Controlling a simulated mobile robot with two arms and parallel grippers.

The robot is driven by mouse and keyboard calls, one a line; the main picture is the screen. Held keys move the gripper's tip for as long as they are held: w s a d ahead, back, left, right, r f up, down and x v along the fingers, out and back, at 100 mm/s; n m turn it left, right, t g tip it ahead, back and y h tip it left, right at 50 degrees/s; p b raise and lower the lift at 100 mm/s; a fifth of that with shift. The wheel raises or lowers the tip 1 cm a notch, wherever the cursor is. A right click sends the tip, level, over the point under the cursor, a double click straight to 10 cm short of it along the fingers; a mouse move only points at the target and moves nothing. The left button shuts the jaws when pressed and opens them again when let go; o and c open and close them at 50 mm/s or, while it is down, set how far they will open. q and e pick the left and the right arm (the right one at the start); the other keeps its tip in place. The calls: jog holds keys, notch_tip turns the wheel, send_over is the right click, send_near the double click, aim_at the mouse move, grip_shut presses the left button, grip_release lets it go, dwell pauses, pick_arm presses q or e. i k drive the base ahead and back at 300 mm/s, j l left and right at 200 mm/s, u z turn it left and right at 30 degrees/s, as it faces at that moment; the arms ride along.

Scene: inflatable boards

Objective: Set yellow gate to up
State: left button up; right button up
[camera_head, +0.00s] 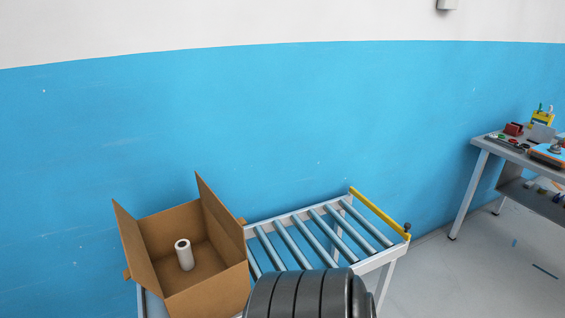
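The yellow gate (379,213) is a long bar across the right end of the roller conveyor (318,236). It runs from the back corner by the wall to the front corner, where a small dark knob (407,227) shows. It looks low, close to the roller level; I cannot tell its exact position. A dark ribbed rounded part, likely of my own arm, covers the conveyor's near edge at the bottom middle. Neither gripper's fingers show.
An open cardboard box (190,250) with a white roll (184,254) inside stands on the conveyor's left part. A workbench (494,146) with tools stands at the right. Grey floor (450,270) is clear between conveyor and bench. A blue wall (250,120) is behind.

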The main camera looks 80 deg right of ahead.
aim_at(404, 232)
jog(key=z, duration=3.3)
